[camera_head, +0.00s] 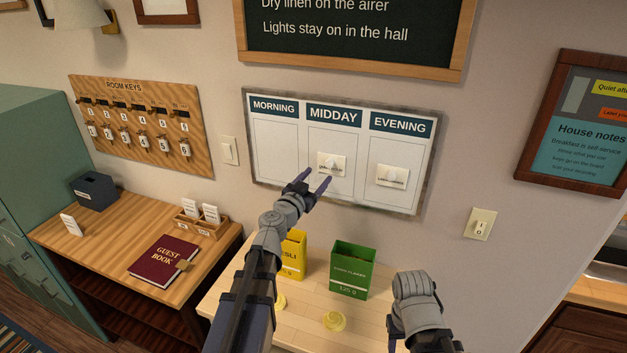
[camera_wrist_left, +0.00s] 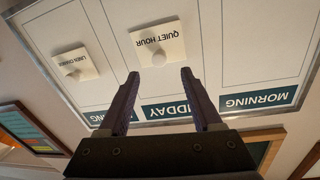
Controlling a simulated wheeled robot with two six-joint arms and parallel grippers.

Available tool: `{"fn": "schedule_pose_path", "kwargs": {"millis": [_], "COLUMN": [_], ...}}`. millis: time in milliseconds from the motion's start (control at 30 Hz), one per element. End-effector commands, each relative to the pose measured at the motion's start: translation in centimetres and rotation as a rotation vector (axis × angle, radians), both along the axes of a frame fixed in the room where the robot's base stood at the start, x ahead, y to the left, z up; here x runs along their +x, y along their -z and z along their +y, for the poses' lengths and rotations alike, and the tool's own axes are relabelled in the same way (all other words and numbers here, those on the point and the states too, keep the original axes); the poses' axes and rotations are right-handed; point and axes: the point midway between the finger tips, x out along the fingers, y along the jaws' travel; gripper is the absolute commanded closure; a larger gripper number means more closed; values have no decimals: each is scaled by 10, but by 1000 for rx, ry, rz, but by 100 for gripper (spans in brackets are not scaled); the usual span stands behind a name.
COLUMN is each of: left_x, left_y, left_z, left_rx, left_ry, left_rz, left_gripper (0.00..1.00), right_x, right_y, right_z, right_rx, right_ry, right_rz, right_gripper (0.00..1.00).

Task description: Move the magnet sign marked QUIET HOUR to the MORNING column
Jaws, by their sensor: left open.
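The board (camera_head: 282,191) hangs on the wall with columns headed MORNING (camera_head: 273,106), MIDDAY and EVENING. The QUIET HOUR magnet sign (camera_head: 335,162) is a cream plate with a round knob, in the MIDDAY column; it shows upside down in the left wrist view (camera_wrist_left: 170,34). A similar sign (camera_head: 391,176), which seems to read LINEN CHANGE, is in the EVENING column. The MORNING column is bare. My left gripper (camera_head: 317,178) is open and empty just below and left of the QUIET HOUR sign, apart from its knob. My right arm is at the lower right; its fingers are not clear.
Below the board, a light wooden counter (camera_head: 299,334) carries a yellow muesli box (camera_head: 293,254), a green box (camera_head: 350,268) and small yellow items. A desk at left holds a guest book (camera_head: 162,258). Light switches (camera_head: 229,151) flank the board. A chalkboard (camera_head: 352,36) hangs above.

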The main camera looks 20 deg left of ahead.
Motion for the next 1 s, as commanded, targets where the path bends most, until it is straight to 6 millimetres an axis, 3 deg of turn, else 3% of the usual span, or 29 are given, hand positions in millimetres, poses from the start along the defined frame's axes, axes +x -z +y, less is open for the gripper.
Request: {"fn": "schedule_pose_path", "kwargs": {"millis": [400, 767, 1000], "left_x": [60, 67, 67], "left_y": [0, 0, 0], "left_z": [-8, -11, -10], "left_rx": [0, 0, 0], "left_ry": [2, 2, 2], "left_rz": [0, 0, 0], "left_gripper": [34, 34, 60], "right_x": [0, 0, 0], "right_y": [0, 0, 0], "right_z": [0, 0, 0], "right_rx": [0, 0, 0], "right_ry": [0, 0, 0], "right_rz": [0, 0, 0], "right_gripper": [50, 50, 50]}}
